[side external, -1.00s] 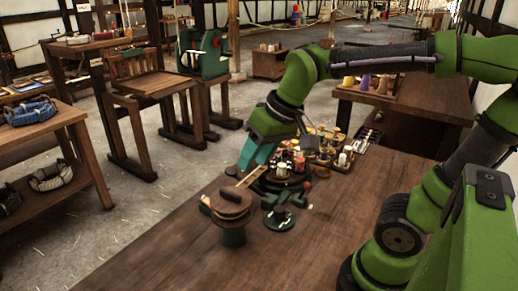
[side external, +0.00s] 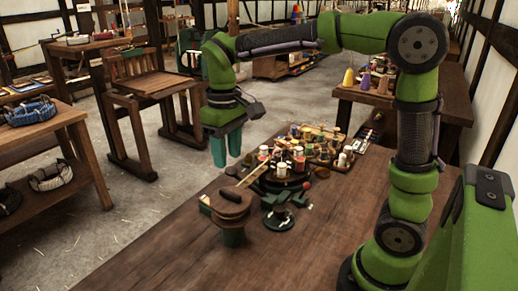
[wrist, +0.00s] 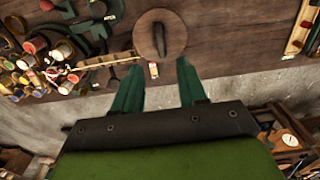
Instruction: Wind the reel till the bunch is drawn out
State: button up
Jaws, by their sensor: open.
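The reel (side external: 233,207) is a round brown wooden disc on a short green post near the table's edge. In the wrist view its top (wrist: 174,38) carries a dark bar-shaped grip. A pale strip, perhaps the bunch (side external: 253,175), runs from beside the reel toward a round stand of bobbins (side external: 288,172); I cannot tell its exact nature. My gripper (side external: 227,162) hangs with fingers down, above and beyond the reel, touching nothing. In the wrist view its two green fingers (wrist: 161,78) are apart and empty, with the disc just past their tips.
A green clamp-like device (side external: 281,210) stands right of the reel. Trays of bobbins and small pots (side external: 325,142) crowd the table's far part. The front of the table (side external: 320,255) is clear. A wooden chair (side external: 155,85) stands on the floor behind.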

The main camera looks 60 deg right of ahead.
aim_at(230, 192)
notch_tip(230, 192, down, 10)
jog(key=shift+f, duration=0.1)
dwell(0.4)
grip_shut()
